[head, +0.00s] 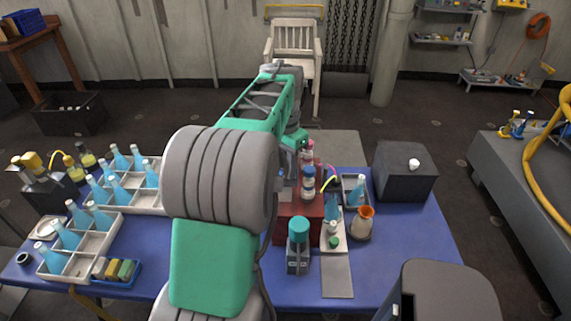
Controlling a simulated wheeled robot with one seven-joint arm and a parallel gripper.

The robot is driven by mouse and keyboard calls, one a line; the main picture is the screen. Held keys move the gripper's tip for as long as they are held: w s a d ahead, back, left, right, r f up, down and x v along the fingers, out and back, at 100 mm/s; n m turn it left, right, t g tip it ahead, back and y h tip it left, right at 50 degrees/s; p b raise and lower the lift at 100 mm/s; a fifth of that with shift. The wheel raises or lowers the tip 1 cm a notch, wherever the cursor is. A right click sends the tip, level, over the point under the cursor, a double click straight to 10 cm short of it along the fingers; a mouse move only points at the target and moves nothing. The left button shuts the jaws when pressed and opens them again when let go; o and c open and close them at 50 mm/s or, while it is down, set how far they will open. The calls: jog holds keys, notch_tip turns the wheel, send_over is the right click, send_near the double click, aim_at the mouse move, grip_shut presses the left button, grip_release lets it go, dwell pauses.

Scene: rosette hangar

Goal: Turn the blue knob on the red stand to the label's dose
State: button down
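The red stand (280,228) is on the blue-topped table, just right of my thick grey arm link. Small white bottles (308,186) with blue bands stand at its right side; one behind them has a reddish cap. I cannot make out the blue knob; my arm covers the left part of the stand. No dose label is readable. My gripper (287,185) shows only as a small grey part over the stand, largely hidden by my arm. I cannot tell whether its fingers are open or shut, or whether they touch anything.
A teal-capped grey device (298,246) stands right in front of the red stand. An orange-brown jar (363,222), a grey tray (355,186) with a blue bottle and a dark box (405,171) are to the right. White divided crates (97,242) of blue bottles fill the left.

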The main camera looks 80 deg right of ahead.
aim_at(285, 170)
jog(key=n, duration=0.4)
jog(key=shift+n+p, duration=0.3)
jog(key=shift+p, duration=0.05)
jog(key=n, duration=0.4)
jog(key=shift+p, duration=0.3)
jog(key=shift+n, duration=0.3)
jog(key=c, duration=1.1)
grip_release()
notch_tip(285, 170, up, 8)
jog(key=shift+f+b, duration=0.1)
jog(key=shift+b, duration=0.2)
